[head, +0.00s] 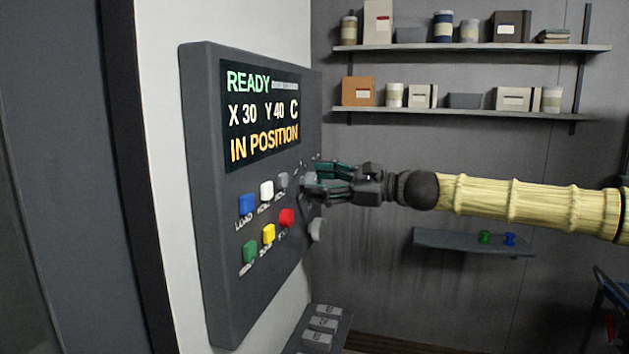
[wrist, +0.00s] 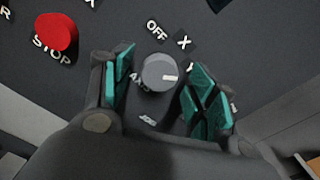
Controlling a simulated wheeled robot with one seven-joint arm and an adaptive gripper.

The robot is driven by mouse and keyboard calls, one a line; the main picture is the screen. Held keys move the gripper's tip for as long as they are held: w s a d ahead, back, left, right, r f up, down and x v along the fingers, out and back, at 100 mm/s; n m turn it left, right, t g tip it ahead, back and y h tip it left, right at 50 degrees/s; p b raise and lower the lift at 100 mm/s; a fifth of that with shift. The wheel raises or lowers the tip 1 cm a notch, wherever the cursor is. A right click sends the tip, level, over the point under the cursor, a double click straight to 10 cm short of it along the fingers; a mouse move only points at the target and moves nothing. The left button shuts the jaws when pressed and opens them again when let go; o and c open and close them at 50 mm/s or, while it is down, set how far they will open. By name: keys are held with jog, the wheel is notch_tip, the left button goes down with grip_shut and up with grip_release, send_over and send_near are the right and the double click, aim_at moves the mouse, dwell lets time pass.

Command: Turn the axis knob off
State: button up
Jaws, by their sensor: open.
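The axis knob (wrist: 158,70) is a round grey dial on the dark control panel (head: 215,190). Its white mark points right and slightly down in the wrist view, away from the OFF label (wrist: 156,29) above it. An X label (wrist: 184,42) is up and right of the knob; a Y is partly visible at the right finger. My gripper (wrist: 159,78) is open, with one green-padded finger on each side of the knob; I cannot tell whether they touch it. In the head view my gripper (head: 316,184) is at the panel's right edge and largely hides the knob.
A red STOP button (wrist: 56,33) is left of my left finger. Blue (head: 246,205), white, yellow and green buttons sit left on the panel. Another grey knob (head: 317,229) is just below my gripper. The panel's screen (head: 262,115) reads READY and IN POSITION. Wall shelves stand behind.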

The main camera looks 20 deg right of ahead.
jog(key=shift+w+a, duration=0.4)
jog(key=shift+a, duration=0.2)
jog(key=c, duration=1)
